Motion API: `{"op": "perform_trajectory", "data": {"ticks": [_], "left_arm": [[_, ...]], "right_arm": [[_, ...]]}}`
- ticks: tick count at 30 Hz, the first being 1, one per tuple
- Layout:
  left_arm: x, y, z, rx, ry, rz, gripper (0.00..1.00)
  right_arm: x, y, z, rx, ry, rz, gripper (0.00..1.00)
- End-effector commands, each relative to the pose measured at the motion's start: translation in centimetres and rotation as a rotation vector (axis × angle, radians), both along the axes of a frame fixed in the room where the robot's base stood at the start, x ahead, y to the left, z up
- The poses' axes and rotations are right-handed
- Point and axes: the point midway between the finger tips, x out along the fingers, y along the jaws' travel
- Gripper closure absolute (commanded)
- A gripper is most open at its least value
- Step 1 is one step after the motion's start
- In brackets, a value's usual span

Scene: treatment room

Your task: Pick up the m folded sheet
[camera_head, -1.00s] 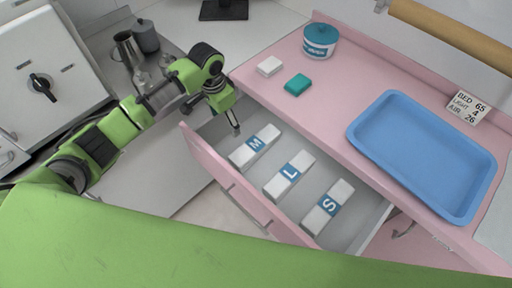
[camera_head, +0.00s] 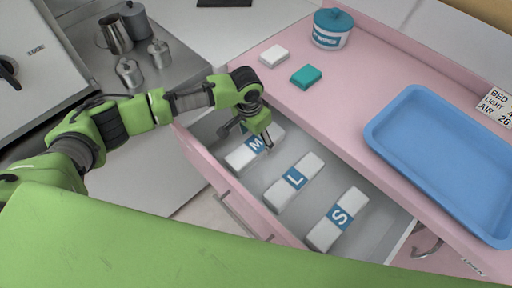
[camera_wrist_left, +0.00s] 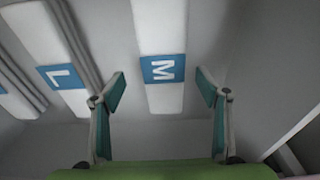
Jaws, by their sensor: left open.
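The M folded sheet (camera_head: 240,160) is a white folded bundle with a blue band marked M. It lies in the open pink drawer, leftmost of three in the head view. My left gripper (camera_head: 258,142) is just above it and partly covers it. In the left wrist view the M sheet (camera_wrist_left: 163,95) lies ahead and between the two open fingers of the left gripper (camera_wrist_left: 160,92), with space on both sides. The fingers look apart from the sheet. My right gripper is not in view.
The L sheet (camera_head: 308,167) and S sheet (camera_head: 351,205) lie to the right in the same drawer. On the pink top are a blue tray (camera_head: 440,160), a teal-lidded tub (camera_head: 332,38), a white block (camera_head: 273,55) and a teal block (camera_head: 306,77). Metal pots stand at left.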

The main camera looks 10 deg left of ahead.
Motion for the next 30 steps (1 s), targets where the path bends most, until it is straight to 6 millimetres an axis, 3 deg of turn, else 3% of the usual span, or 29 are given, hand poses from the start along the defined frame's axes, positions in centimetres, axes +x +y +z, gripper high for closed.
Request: {"op": "perform_trajectory", "data": {"ticks": [5, 15, 23, 24, 29, 30], "left_arm": [[0.1, 0.0, -1.2, 0.001, 0.0, 0.0, 0.32], [0.7, 0.1, -5.5, 0.002, 0.001, 0.0, 0.32], [0.8, 0.1, -5.9, 0.001, 0.0, 0.0, 0.32], [0.8, 0.1, -5.9, 0.001, 0.0, 0.0, 0.35], [0.8, 0.1, -5.9, 0.001, 0.0, 0.0, 0.76], [0.8, 0.1, -5.9, 0.001, 0.0, 0.0, 0.79]], "right_arm": [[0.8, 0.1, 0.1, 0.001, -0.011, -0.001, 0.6], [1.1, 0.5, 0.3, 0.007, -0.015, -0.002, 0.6], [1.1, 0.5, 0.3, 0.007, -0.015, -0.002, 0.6], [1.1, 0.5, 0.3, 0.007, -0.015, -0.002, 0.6], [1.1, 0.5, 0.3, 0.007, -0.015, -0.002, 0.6], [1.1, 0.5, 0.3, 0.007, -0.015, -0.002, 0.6]]}}
